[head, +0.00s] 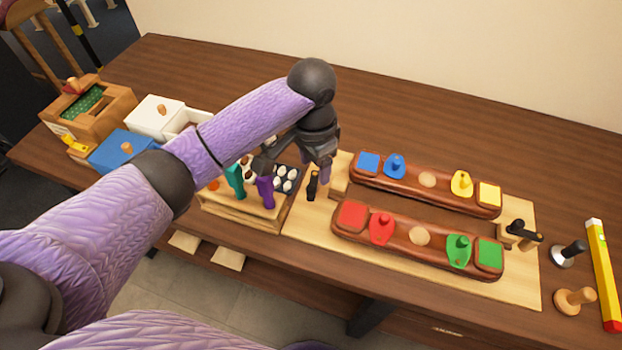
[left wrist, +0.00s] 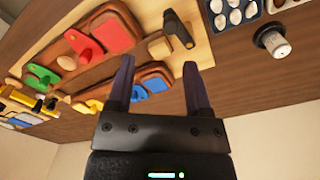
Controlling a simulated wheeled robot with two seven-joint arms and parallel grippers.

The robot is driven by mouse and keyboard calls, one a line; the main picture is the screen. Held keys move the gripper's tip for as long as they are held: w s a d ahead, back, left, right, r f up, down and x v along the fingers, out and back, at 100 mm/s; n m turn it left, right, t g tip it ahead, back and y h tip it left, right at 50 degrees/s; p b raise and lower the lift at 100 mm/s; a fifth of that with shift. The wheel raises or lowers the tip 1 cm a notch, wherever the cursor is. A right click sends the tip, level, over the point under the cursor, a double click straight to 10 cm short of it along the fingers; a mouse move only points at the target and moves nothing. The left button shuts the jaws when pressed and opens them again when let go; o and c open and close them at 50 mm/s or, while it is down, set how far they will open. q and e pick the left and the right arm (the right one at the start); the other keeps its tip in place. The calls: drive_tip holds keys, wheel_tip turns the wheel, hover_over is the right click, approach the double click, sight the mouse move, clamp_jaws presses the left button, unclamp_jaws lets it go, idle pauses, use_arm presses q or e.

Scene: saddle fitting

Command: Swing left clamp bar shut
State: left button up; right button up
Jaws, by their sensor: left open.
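The left clamp bar (head: 313,186) is a small black bar at the left end of the pale wooden board (head: 305,222). It also shows in the left wrist view (left wrist: 178,28), lying beside a wooden block and pointing away from the two brown saddle rails. My left gripper (head: 322,172) is above and just behind the bar in the head view. In the left wrist view the gripper (left wrist: 158,64) has its two fingers apart with nothing held between them. The bar is beyond the fingertips, and I see no contact. My right gripper is not in view.
The front rail (head: 400,237) carries red and green pieces; the back rail (head: 440,191) carries blue and yellow ones. Another black clamp (head: 525,232) is at the board's right end. A tool rack (head: 250,210) stands close left. A yellow level (head: 603,270) lies far right.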

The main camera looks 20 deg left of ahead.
sight(311, 187)
use_arm(q)
drive_tip(key=shift+w+a+r, duration=0.4)
drive_tip(key=shift+a+r, duration=0.05)
drive_tip(key=shift+a, duration=0.05)
wheel_tip(311, 187, down, 9)
drive_tip(key=b, duration=0.3)
drive_tip(key=shift+c, duration=0.3)
clamp_jaws()
